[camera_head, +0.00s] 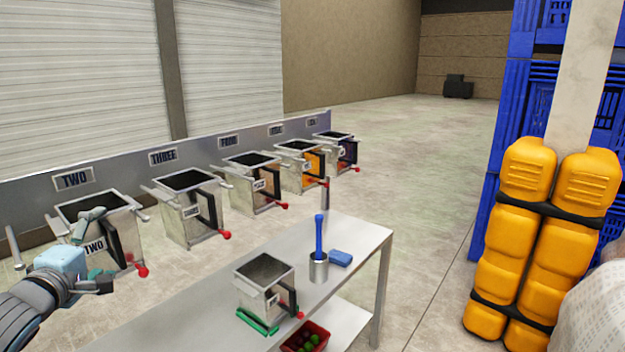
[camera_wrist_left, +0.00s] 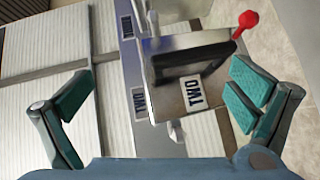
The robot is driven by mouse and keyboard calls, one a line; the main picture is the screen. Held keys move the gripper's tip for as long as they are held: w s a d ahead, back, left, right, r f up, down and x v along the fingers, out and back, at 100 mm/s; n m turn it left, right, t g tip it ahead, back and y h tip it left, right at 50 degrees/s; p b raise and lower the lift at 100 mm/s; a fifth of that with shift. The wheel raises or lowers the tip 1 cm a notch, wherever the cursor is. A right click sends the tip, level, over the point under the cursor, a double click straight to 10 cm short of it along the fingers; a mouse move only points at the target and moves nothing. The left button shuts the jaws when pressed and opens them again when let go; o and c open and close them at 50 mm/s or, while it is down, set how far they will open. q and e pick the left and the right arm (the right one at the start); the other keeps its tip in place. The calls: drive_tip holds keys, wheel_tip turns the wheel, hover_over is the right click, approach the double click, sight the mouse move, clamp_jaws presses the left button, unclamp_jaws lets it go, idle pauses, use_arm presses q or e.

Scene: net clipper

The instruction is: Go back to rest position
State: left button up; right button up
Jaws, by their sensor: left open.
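My left gripper (camera_head: 97,247) is at the lower left of the head view, in front of the metal container marked TWO (camera_head: 128,236). In the left wrist view its two teal-padded fingers (camera_wrist_left: 160,110) are wide apart with nothing held between them. The container marked TWO (camera_wrist_left: 187,108) shows beyond the fingers, with its dark handle and red knob (camera_wrist_left: 247,20). I cannot tell whether a finger touches it. My right gripper is in neither view.
More containers, including THREE (camera_head: 187,222) and an orange one (camera_head: 299,178), line the wall rail. A metal table (camera_head: 352,245) holds another container (camera_head: 262,270), a cup (camera_head: 318,268) with a blue-handled tool and a blue block (camera_head: 341,258). Yellow padding (camera_head: 525,235) wraps a post at right. Open floor lies behind.

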use_arm(q)
drive_tip(key=s+d+f+m+g+h, duration=0.1)
drive_tip(key=s+d+f+m+g, duration=0.3)
drive_tip(key=f, duration=0.8)
drive_tip(key=s+d+f+m+g, duration=0.2)
drive_tip(key=s+d+f+m, duration=0.4)
drive_tip(key=f, duration=0.7)
drive_tip(key=s+d+f+m+g, duration=0.45)
drive_tip(key=s+f, duration=0.25)
drive_tip(key=s, duration=0.5)
drive_tip(key=s+d+f+m+g, duration=0.3)
drive_tip(key=s+d+f+m, duration=0.25)
drive_tip(key=s, duration=0.65)
wheel_tip(320, 180, down, 13)
drive_tip(key=w+a+n, duration=0.1)
drive_tip(key=a, duration=0.1)
drive_tip(key=s+a+f+g, duration=0.1)
drive_tip(key=s+f+g, duration=0.1)
drive_tip(key=s+f, duration=1.3)
wheel_tip(320, 180, down, 4)
drive_tip(key=shift+s+a+r+n+h, duration=0.2)
drive_tip(key=shift+s+n+h, duration=0.1)
drive_tip(key=shift+n+h, duration=0.1)
